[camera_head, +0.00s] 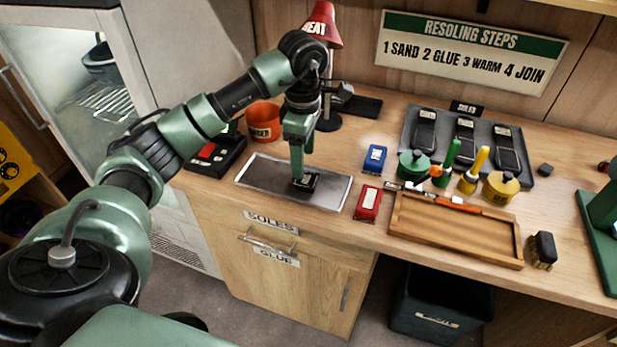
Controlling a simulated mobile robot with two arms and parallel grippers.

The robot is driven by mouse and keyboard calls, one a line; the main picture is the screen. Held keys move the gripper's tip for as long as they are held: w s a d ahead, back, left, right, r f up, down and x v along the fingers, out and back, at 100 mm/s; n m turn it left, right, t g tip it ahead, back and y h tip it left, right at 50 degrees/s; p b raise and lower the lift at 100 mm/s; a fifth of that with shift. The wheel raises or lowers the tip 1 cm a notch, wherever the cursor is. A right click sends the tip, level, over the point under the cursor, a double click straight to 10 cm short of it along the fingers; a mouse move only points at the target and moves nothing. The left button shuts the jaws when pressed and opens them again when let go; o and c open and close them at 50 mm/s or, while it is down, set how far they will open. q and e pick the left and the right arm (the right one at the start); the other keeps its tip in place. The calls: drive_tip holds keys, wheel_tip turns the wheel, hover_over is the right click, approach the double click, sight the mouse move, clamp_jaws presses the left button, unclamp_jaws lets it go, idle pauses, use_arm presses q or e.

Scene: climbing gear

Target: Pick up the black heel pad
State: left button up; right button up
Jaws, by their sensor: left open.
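My right gripper is not in view.
A red block (368,203) and a blue block (375,158) stand right of the tray. An orange pot (263,121) and red heat lamp (322,24) are behind. A wooden tray (450,244), glue pots and a soles tray (406,128) fill the right.

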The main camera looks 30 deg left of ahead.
sight(307, 179)
use_arm(q)
drive_tip(key=f, duration=0.2)
drive_tip(key=f+p, duration=0.1)
drive_tip(key=f, duration=0.2)
drive_tip(key=shift+w+d+f+p, duration=0.2)
drive_tip(key=shift+d+f+p, duration=0.1)
drive_tip(key=shift+f+p, duration=0.1)
drive_tip(key=shift+f, duration=0.3)
drive_tip(key=c, duration=1.1)
drive_tip(key=shift+c, duration=0.2)
